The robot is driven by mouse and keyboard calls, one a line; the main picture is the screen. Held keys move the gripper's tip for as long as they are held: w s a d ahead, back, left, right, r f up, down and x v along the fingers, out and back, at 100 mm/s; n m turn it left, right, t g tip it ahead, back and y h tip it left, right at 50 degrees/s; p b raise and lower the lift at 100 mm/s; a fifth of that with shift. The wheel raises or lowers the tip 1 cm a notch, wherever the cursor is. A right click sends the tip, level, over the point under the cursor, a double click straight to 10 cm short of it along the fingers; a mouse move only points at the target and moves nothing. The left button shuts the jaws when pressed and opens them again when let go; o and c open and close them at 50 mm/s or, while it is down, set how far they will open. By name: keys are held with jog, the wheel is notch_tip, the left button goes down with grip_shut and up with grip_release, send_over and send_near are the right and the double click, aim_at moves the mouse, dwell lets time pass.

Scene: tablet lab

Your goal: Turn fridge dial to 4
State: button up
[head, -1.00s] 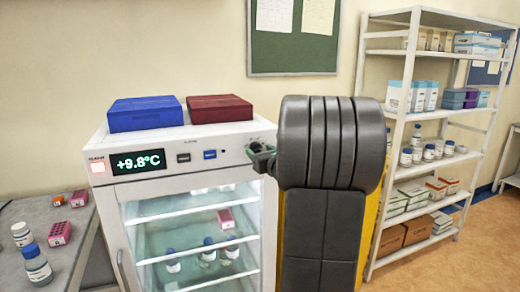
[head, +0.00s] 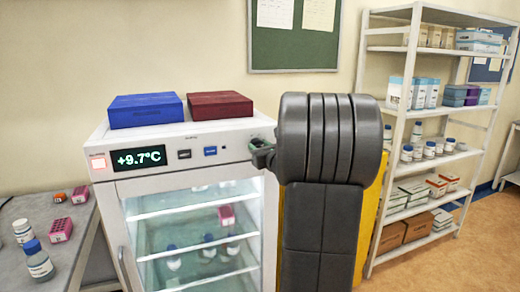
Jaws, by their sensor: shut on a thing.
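The white fridge (head: 112,158) stands ahead with a glass door, and its display (head: 139,158) reads +9.7°C in green. The dial's number and pointer cannot be read.
A blue box (head: 145,111) and a dark red box (head: 219,105) sit on the fridge top. A bench (head: 75,265) with bottles and racks stands at left. A white shelf unit (head: 398,120) with supplies stands at right.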

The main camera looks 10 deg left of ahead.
jog(key=shift+r+n+h+b, duration=0.1)
jog(key=shift+n+h+b, duration=0.3)
jog(key=shift+n+b, duration=3.85)
jog(key=shift+r+n+h+b, duration=0.1)
jog(key=shift+n+h+b, duration=0.3)
jog(key=shift+n+b, duration=3.85)
jog(key=shift+n+p, duration=0.8)
jog(key=shift+n, duration=0.1)
jog(key=o, duration=0.9)
jog(key=shift+o, duration=0.2)
jog(key=shift+f, duration=0.1)
jog(key=f+b+v, duration=0.1)
jog(key=b+v, duration=0.1)
jog(key=v, duration=1.1)
jog(key=shift+s+d+r, duration=0.15)
jog(key=shift+s+r, duration=0.25)
jog(key=shift+w, duration=0.1)
